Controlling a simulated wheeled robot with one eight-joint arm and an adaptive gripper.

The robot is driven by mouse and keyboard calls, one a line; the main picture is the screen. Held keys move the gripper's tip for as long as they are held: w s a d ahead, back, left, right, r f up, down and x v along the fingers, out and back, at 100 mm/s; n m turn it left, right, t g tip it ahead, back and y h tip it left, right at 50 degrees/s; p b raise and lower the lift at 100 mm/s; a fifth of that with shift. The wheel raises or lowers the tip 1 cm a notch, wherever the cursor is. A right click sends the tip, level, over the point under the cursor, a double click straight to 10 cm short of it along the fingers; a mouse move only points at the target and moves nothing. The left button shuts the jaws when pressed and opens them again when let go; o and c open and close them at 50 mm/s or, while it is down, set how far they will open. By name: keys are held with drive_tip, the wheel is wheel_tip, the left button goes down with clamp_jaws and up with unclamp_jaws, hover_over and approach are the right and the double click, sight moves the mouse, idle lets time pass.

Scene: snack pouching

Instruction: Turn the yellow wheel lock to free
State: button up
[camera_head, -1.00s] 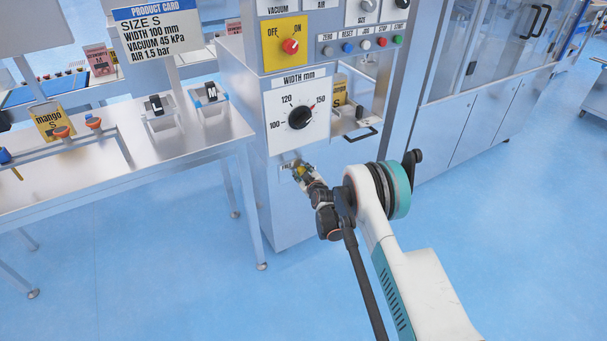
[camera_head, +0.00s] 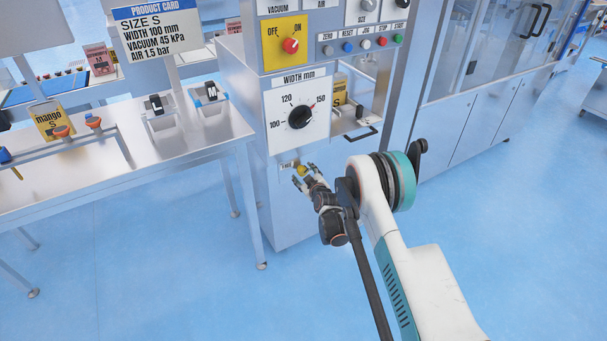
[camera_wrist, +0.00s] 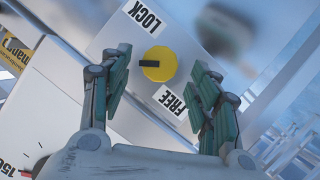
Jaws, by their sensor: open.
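The yellow wheel lock (camera_wrist: 165,68) is a round knob with a dark pointer bar, on a pale panel between a LOCK label (camera_wrist: 143,17) and a FREE label (camera_wrist: 171,101). In the wrist view the bar points left, directly at neither label. In the head view the yellow knob (camera_head: 302,170) is small, low on the machine front. My gripper (camera_head: 305,175) is open in front of it. In the wrist view its two fingers (camera_wrist: 160,78) stand apart on either side of the knob, with visible gaps and nothing held.
The WIDTH dial (camera_head: 300,117) sits above the lock on the machine front, with the yellow OFF/ON switch panel (camera_head: 285,43) higher up. A steel table (camera_head: 110,165) stands to the left. Blue floor (camera_head: 180,270) is clear in front.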

drive_tip(key=v, duration=0.9)
drive_tip(key=d+r+m+g+y+p, duration=0.2)
drive_tip(key=d+m+y+p, duration=0.1)
drive_tip(key=d+m+p, duration=0.15)
drive_tip(key=b+x, duration=0.1)
drive_tip(key=x, duration=0.3)
drive_tip(key=b+x, duration=0.1)
drive_tip(key=x, duration=0.3)
drive_tip(key=f+b+x, duration=0.1)
drive_tip(key=b+x, duration=0.1)
drive_tip(key=x, duration=0.3)
drive_tip(key=shift+s+d+r, duration=0.1)
drive_tip(key=shift+s, duration=0.1)
drive_tip(key=shift+w+a, duration=0.5)
drive_tip(key=shift+w, duration=0.1)
